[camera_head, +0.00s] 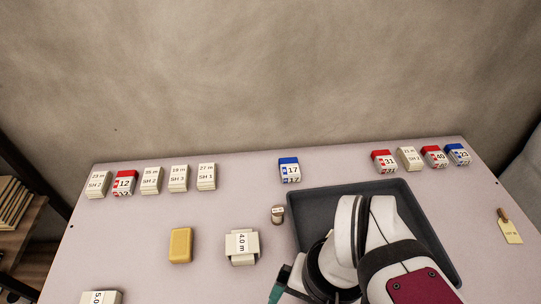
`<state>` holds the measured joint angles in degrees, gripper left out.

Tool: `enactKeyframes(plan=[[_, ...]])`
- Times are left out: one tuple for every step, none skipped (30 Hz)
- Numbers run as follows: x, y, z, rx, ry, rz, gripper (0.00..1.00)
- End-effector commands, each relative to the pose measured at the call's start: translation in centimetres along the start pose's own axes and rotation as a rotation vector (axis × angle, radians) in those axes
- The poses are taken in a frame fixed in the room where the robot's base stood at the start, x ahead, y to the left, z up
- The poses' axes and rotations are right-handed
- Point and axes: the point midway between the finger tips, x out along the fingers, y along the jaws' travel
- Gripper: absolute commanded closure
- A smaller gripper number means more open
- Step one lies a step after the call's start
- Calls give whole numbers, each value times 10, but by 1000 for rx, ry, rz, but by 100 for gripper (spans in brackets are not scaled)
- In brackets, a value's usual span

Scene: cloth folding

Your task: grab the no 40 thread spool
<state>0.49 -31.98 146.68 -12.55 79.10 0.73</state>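A red-topped box with a white label reading 40 (435,157) stands in the row at the back right of the table, between a cream 21 m box and a blue-topped box. A small brownish spool-like piece (278,215) stands left of the dark tray. Its tiny label is not readable, so I cannot tell its number. My arm rises at the bottom right, over the tray and in front of part of it. I cannot make out my gripper's fingers, and nothing held shows.
The dark tray (300,238) looks empty where visible. Other boxes include a red-topped 31 (384,161), blue-topped 17 (289,170) and red-topped 12 (124,183). A yellow block (181,245), a 4.0 m card (242,247) and a tag (510,227) lie apart.

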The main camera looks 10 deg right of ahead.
Motion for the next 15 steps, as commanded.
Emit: enactKeyframes(plan=[[0, 0, 0, 0, 0, 0, 19], [0, 0, 0, 0, 0, 0, 21], [0, 0, 0, 0, 0, 0, 21], [0, 0, 0, 0, 0, 0, 21], [0, 0, 0, 0, 0, 0, 21], [0, 0, 0, 0, 0, 0, 21], [0, 0, 0, 0, 0, 0, 21], [0, 0, 0, 0, 0, 0, 21], [0, 0, 0, -2, -1, 1, 21], [-1, 0, -1, -14, -4, 9, 21], [-2, -1, -4, -42, -13, 25, 21], [-5, -2, -11, -109, -30, 65, 21], [-8, -4, -18, -181, -50, 109, 21], [-10, -7, -28, -273, -74, 164, 21], [-13, -14, -46, -418, -115, 252, 21]])
